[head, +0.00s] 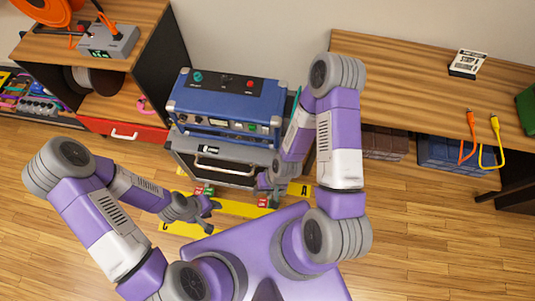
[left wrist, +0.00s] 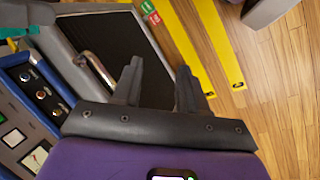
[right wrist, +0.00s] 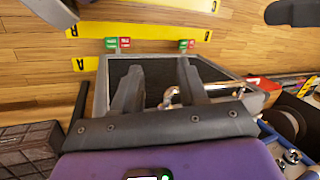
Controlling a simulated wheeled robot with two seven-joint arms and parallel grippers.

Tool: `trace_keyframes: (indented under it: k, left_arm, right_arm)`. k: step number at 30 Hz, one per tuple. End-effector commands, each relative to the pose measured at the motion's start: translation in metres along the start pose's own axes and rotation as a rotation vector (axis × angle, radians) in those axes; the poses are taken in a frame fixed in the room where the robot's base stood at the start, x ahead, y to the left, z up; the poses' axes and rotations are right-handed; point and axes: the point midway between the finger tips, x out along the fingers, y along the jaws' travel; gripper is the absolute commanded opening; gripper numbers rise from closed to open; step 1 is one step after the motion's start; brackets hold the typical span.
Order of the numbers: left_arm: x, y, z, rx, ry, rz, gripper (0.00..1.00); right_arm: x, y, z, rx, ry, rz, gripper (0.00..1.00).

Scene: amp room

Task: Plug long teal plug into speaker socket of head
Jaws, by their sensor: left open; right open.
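The head is a blue amplifier (head: 225,100) on top of a dark speaker cabinet (head: 215,165). Its top panel carries a teal ring (head: 198,76), a dark spot and a red spot; I cannot tell which is the speaker socket. A thin teal piece (head: 298,96) shows beside my right arm at the amplifier's right, mostly hidden; a teal piece (left wrist: 18,32) also shows in the left wrist view. I cannot tell whether either is the long plug. My left gripper (head: 212,207) is open and empty, low before the cabinet. My right gripper (head: 268,193) is open and empty, also before the cabinet.
A wooden desk (head: 420,80) stands right, with orange (head: 466,152) and yellow (head: 496,155) cables hanging over its edge. A shelf (head: 140,65) with a grey device (head: 108,42) stands left. Yellow strips and red-green tags lie on the floor before the cabinet.

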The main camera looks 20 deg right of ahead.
Motion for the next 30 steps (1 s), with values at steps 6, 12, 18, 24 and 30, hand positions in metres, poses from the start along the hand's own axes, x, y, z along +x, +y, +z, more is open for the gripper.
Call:
trace_keyframes:
  k: [6, 12, 18, 24, 30]
  left_arm:
    - [0.000, 0.000, 0.000, 0.001, 0.000, 0.000, 0.43]
    - [-0.002, 0.001, 0.000, 0.000, 0.000, 0.000, 0.53]
    - [-0.018, 0.007, 0.001, 0.000, 0.000, 0.000, 0.53]
    - [-0.029, 0.011, 0.001, 0.000, 0.001, 0.000, 0.53]
    - [-0.031, 0.012, 0.001, 0.000, 0.001, 0.000, 0.53]
  right_arm:
    - [0.000, 0.000, 0.000, 0.001, 0.000, 0.001, 0.43]
    - [-0.002, 0.004, -0.005, 0.008, 0.002, 0.017, 0.49]
    - [-0.030, 0.038, -0.055, 0.114, 0.038, 0.174, 0.49]
    - [-0.076, 0.065, -0.112, 0.253, 0.113, 0.316, 0.49]
    - [-0.093, 0.073, -0.129, 0.304, 0.142, 0.356, 0.49]
